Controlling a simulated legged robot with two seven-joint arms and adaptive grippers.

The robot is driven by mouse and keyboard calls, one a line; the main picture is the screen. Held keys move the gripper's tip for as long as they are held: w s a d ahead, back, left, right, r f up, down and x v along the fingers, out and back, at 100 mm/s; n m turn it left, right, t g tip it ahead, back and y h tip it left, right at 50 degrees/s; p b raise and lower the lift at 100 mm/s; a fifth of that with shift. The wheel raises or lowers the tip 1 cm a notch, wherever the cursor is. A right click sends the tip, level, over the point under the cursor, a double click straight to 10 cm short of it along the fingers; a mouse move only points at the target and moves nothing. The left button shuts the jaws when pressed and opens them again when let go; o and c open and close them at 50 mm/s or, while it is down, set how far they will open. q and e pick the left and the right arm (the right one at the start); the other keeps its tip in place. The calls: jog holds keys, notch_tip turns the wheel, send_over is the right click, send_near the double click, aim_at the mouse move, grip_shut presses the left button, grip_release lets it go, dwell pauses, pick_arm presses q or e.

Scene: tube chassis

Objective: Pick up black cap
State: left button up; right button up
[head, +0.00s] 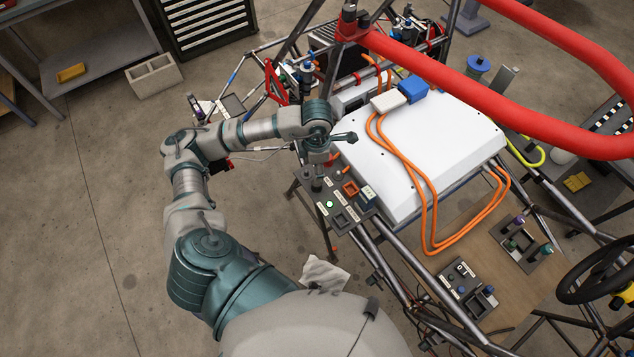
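My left arm reaches in from the bottom left. Its gripper (317,176) points down over the far left part of a dark control panel (331,222) on the chassis. A small dark round piece (316,186), which may be the black cap, shows on the panel right below the fingers. The gripper's wrist hides part of it. The fingers are too small and too covered to tell whether they are open, or whether they touch the piece. My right gripper is not in view.
A white box (425,150) with orange cables stands to the right. A thick red tube (500,90) crosses the upper right. A second panel (466,286) lies on a wooden board.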

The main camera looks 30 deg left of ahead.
aim_at(317, 185)
pick_arm(q)
notch_tip(317, 185, down, 5)
jog(key=shift+f+p, duration=0.1)
jog(key=shift+p, duration=0.2)
notch_tip(317, 185, down, 4)
jog(key=shift+w+f+p, duration=0.15)
jog(key=shift+p, duration=0.5)
jog(key=shift+f, duration=0.45)
jog(key=c, duration=0.9)
